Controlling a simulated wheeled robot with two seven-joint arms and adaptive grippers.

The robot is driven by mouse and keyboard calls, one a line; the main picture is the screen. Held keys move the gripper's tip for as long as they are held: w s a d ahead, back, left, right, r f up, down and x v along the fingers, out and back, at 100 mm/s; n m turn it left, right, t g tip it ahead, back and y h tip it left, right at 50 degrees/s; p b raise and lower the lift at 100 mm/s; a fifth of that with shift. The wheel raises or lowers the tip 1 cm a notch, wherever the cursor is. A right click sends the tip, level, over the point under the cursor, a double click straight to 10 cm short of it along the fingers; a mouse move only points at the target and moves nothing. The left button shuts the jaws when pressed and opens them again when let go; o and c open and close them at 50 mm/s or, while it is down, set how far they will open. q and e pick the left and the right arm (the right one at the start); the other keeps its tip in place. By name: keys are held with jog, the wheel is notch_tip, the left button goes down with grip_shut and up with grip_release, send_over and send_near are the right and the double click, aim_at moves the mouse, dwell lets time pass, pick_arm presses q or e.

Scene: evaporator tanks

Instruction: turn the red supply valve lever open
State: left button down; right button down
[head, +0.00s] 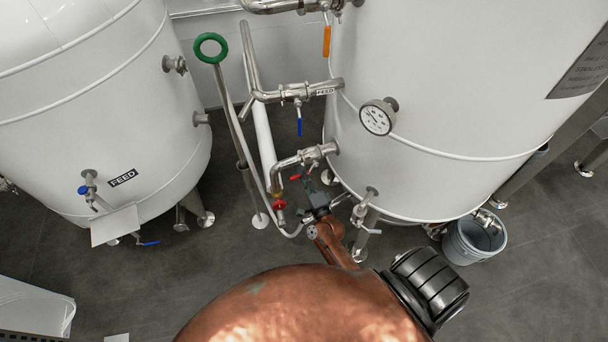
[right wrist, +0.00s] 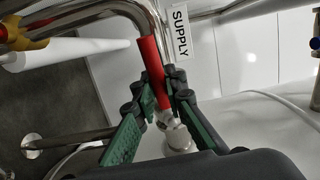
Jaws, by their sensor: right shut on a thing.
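The red supply valve lever (right wrist: 150,62) lies beside a bent steel pipe and next to the white SUPPLY label (right wrist: 181,38) in the right wrist view. Its lower end reaches down between the green-padded fingers of my right gripper (right wrist: 161,97), which is shut on it. In the head view a small red bit of the lever (head: 295,177) shows just left of my right gripper (head: 309,188), below the pipe elbow at the tank. The gripper hides most of the valve there. My left gripper is not in view.
A large white tank (head: 440,90) with a gauge (head: 377,118) stands behind and right of the gripper. A thin hose and another red-handled fitting (head: 279,204) are close on the left. A grey bucket (head: 474,240) stands at right.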

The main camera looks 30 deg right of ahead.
jog(key=shift+r+m, duration=0.25)
jog(key=shift+m, duration=0.05)
jog(key=c, duration=2)
grip_release()
jog(key=shift+o, duration=0.2)
jog(key=s+a, duration=0.2)
jog(key=s, duration=0.9)
jog(key=shift+s+f, duration=0.15)
jog(key=shift+s, duration=0.25)
jog(key=shift+a, duration=0.1)
